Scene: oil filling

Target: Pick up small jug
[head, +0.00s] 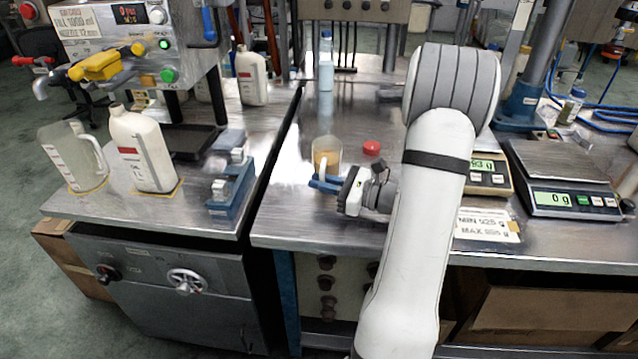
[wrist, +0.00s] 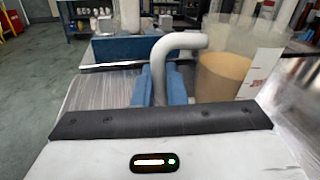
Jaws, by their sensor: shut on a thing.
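The small jug (head: 327,152) is a clear cup with amber liquid in its lower part, on the steel bench in the head view. In the wrist view the jug (wrist: 222,75) is large at the right, with its pale handle (wrist: 180,42) reaching left. My gripper (head: 322,184) has blue fingers at the jug's near side. In the wrist view my gripper (wrist: 165,84) is shut on the handle, which runs down between the fingers. I cannot tell whether the jug's base touches the bench.
A red round cap (head: 371,147) lies just right of the jug. Two scales stand further right, one (head: 570,197) reading 0 g. A clear bottle (head: 326,75) stands behind. On the left bench are a large jug (head: 70,160), a white bottle (head: 142,150) and a blue rack (head: 231,190).

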